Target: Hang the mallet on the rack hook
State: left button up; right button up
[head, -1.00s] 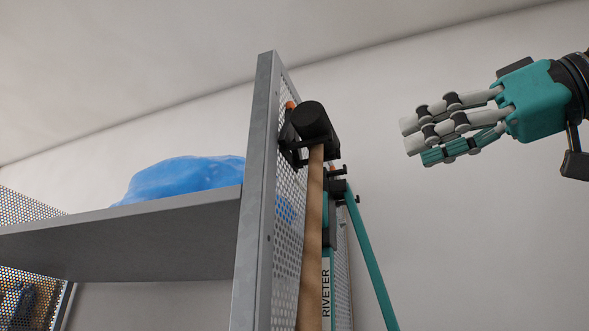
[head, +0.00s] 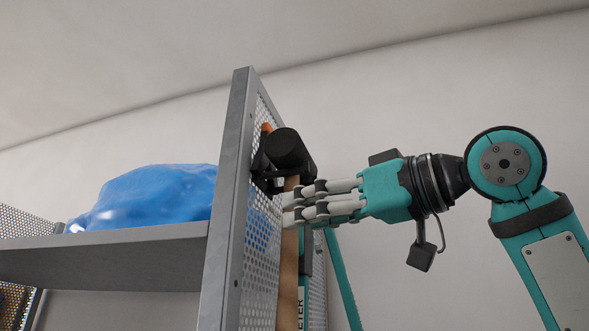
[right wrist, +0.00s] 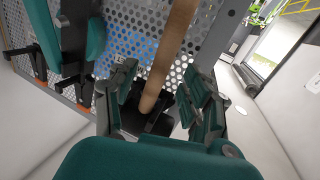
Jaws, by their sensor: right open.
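The mallet (head: 289,150) has a black head and a long wooden handle. It hangs upright on the outer face of the perforated rack panel, its head resting at a black hook (head: 263,172) with an orange tip. My right gripper (head: 290,208) is at the handle just below the head, fingers pointing left. In the right wrist view the handle (right wrist: 172,55) runs between the spread fingers of my right gripper (right wrist: 163,85), with gaps on both sides. The fingers partly hide the handle in the head view. My left gripper is not in view.
The perforated panel (head: 237,190) stands close beyond my fingertips. A blue bag-like object (head: 145,195) lies on the grey shelf (head: 110,262) left of it. A teal-handled tool, labelled as a riveter (head: 300,308), hangs just behind the mallet. The space to the right is clear.

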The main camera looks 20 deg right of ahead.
jog(key=x, duration=0.3)
jog(key=shift+w+p, duration=0.3)
jog(key=shift+p, duration=0.05)
jog(key=shift+s+d, duration=0.1)
jog(key=shift+s, duration=0.15)
jog(key=c, duration=0.3)
grip_shut()
jog(key=shift+r, duration=0.1)
